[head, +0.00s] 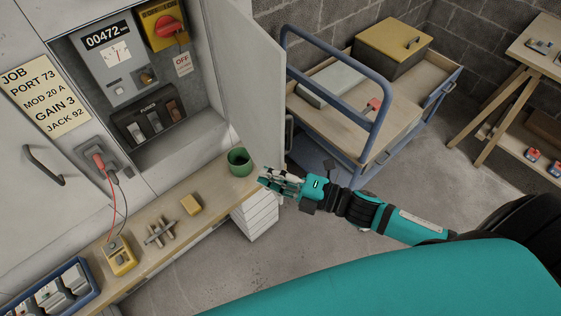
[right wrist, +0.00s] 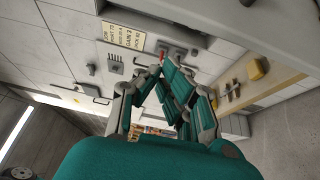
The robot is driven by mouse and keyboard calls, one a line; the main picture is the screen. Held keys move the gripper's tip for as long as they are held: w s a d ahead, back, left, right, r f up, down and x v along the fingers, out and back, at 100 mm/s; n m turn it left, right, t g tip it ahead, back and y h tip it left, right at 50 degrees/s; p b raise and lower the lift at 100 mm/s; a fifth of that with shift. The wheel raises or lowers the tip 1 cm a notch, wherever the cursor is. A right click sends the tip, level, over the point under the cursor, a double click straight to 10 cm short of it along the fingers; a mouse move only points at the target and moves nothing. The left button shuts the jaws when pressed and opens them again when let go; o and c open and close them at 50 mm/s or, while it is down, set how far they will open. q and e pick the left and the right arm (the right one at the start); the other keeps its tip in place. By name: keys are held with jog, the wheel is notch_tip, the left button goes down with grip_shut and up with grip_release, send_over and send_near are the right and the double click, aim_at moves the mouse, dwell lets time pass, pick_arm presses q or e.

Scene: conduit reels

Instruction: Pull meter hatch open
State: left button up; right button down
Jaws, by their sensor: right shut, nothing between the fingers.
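The meter hatch (head: 249,75) is a pale grey door that stands swung open at the right side of the wall cabinet. A dark bar handle (head: 289,134) shows at its outer edge. Inside the open recess are the meter (head: 115,54) reading 00472, a red rotary switch (head: 167,26) on a yellow box, and a fuse block (head: 150,118). My right gripper (head: 264,178) is shut and empty, just below the hatch's lower edge; I cannot tell whether it touches the hatch. Its converging fingers also show in the right wrist view (right wrist: 161,70). My left gripper is not in view.
A blue-railed cart (head: 374,125) stands behind the hatch. Bare floor (head: 430,190) lies to the right.

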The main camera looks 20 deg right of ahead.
aim_at(281, 167)
jog(key=d, duration=0.1)
jog(key=w+d+p, duration=0.1)
jog(key=d, duration=0.1)
jog(key=shift+w+d, duration=0.1)
jog(key=shift+w, duration=0.05)
dwell(0.3)
